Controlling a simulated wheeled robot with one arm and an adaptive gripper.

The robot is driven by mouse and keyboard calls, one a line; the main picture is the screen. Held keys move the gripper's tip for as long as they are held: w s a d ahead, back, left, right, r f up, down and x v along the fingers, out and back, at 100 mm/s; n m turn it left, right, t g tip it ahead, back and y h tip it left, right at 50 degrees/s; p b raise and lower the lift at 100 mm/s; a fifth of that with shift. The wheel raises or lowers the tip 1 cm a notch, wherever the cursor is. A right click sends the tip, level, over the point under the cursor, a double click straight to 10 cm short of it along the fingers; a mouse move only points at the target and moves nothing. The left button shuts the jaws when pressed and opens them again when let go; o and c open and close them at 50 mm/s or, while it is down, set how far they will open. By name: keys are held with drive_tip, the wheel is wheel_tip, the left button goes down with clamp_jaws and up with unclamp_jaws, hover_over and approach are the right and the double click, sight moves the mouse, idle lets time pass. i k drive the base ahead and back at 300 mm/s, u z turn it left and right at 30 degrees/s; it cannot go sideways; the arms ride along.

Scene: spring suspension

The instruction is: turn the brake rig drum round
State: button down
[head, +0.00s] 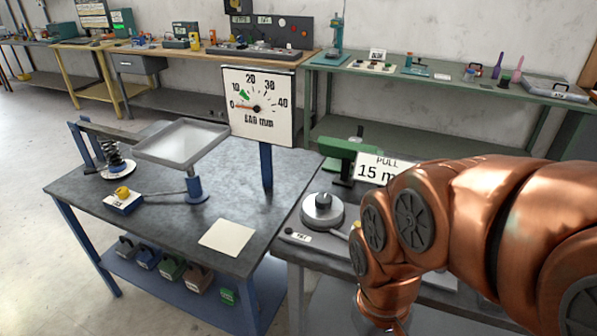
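A round grey metal drum (322,213) with a dark knob on top sits at the left end of the right-hand bench; I take it for the brake rig drum. A light lever or bar shows by its lower right side and runs behind my arm. A green clamp-like stand (345,152) and a white sign reading "PULL 15 m…" stand behind it, the sign partly hidden by my arm. My copper arm fills the right side and bends down at the bottom edge, right of the drum. My gripper is not visible.
The left bench (150,215) holds a spring (112,153), a grey tray (182,145), a dial board (258,105) and a yellow-knobbed box (123,200). Several weights stand on its lower shelf. Benches with tools line the wall. Open floor lies at left.

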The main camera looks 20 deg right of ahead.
sight(322, 210)
drive_tip(key=z, duration=0.05)
drive_tip(key=k, duration=0.55)
drive_tip(key=u, duration=0.95)
drive_tip(key=i, duration=1.55)
drive_tip(key=z, duration=0.9)
